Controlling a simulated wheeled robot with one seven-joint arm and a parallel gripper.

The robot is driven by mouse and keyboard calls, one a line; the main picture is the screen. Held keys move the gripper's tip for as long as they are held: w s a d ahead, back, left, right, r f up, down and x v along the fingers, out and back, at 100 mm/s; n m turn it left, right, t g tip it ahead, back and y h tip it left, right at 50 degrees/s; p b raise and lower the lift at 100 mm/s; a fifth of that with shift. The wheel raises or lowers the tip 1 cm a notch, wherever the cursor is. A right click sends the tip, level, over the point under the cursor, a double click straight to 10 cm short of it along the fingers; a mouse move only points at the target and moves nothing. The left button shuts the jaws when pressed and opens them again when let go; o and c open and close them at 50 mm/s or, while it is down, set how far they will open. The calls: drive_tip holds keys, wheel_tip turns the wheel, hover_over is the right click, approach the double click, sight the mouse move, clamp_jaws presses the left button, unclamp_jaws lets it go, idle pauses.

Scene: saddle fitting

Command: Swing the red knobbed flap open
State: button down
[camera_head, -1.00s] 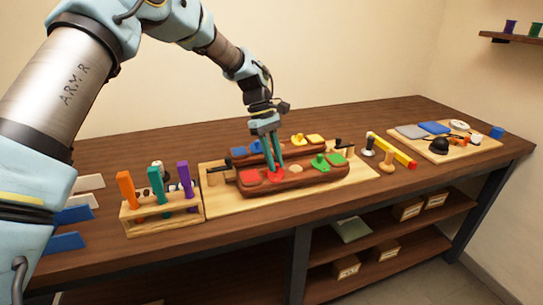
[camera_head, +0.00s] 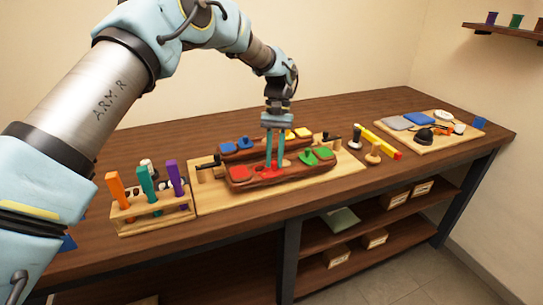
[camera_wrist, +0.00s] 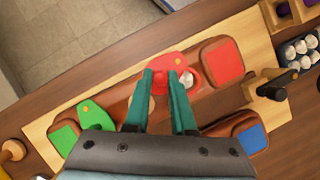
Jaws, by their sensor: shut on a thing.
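The red knobbed flap (camera_wrist: 165,64) lies on the front brown saddle (camera_wrist: 118,97), beside a flat red square (camera_wrist: 226,58). It also shows in the head view (camera_head: 266,174), at the tips of my gripper (camera_head: 274,165). A pale round spot (camera_wrist: 188,79) shows beside the right finger, at the flap's edge. A green knobbed flap (camera_head: 308,157) sits on the same saddle, to the right.
The saddles rest on a light board (camera_head: 212,203). A second brown saddle with blue and yellow pieces lies behind. A rack (camera_head: 155,220) with orange, teal and purple handles stands left. Wooden knobs and a yellow bar (camera_head: 379,141) lie right; a tool board (camera_head: 405,138) is further right.

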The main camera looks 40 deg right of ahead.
drive_tip(key=m, duration=0.2)
drive_tip(key=s+m+t, duration=0.1)
drive_tip(key=m+t, duration=0.1)
drive_tip(key=m, duration=0.1)
drive_tip(key=shift+s+a+m+y, duration=0.2)
drive_tip(key=shift+s+m+y, duration=0.1)
drive_tip(key=shift+s+y, duration=0.1)
idle(0.4)
drive_tip(key=c, duration=0.8)
unclamp_jaws()
drive_tip(key=shift+o, duration=0.2)
drive_tip(key=b+v, duration=0.3)
drive_tip(key=v, duration=0.7)
drive_tip(key=shift+r, duration=0.4)
drive_tip(key=shift+s+d, duration=0.15)
drive_tip(key=shift+s, duration=0.05)
